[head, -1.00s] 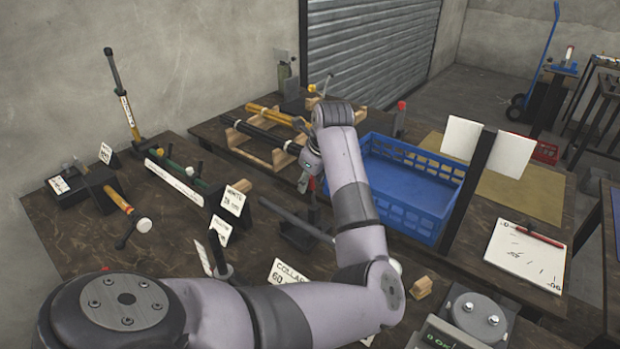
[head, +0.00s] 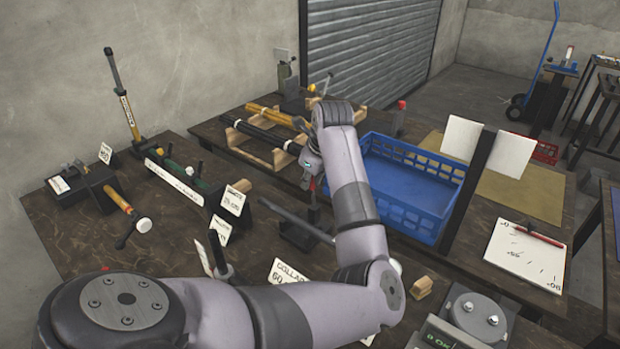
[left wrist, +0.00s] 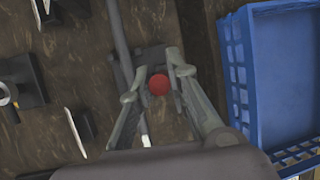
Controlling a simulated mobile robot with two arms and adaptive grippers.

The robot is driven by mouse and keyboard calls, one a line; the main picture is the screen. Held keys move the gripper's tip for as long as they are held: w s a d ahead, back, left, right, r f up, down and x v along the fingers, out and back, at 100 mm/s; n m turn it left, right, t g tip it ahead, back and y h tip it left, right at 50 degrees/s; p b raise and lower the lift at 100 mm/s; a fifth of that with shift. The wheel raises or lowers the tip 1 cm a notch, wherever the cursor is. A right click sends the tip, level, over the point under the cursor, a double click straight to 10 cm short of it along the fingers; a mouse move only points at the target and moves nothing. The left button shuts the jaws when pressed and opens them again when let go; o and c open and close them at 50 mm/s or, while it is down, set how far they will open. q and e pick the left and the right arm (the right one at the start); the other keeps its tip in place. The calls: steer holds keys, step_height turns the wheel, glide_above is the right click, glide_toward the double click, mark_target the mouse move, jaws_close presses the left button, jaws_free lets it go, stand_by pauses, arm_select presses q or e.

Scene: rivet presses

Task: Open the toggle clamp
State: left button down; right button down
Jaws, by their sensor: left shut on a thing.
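The toggle clamp (head: 300,236) stands on the dark wooden bench in the middle of the head view, with a dark base and an upright handle. The handle's red grip (left wrist: 159,84) shows between my fingers in the left wrist view. My left gripper (head: 309,181) reaches down over the clamp from above, and its fingers (left wrist: 158,72) are shut on this red grip. A long grey bar (head: 288,214) runs low beside the clamp base. My forearm and gripper hide part of the clamp. My right gripper is not in view.
A blue crate (head: 405,222) stands close to the right of the clamp. Label cards (head: 232,201) and small fixtures stand to the left. Black and yellow rods (head: 262,139) lie on wooden cradles behind. A digital device (head: 446,335) sits at the front right.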

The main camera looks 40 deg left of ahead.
arm_select(q)
steer(key=shift+w, duration=0.1)
steer(key=shift+w+r+m+g+b, duration=0.1)
steer(key=shift+w+m+g+b, duration=0.25)
steer(key=shift+w+g, duration=0.7)
steer(key=shift+s, duration=0.1)
steer(key=c, duration=1.5)
jaws_free()
steer(key=v, duration=1.2)
steer(key=shift+a, duration=0.2)
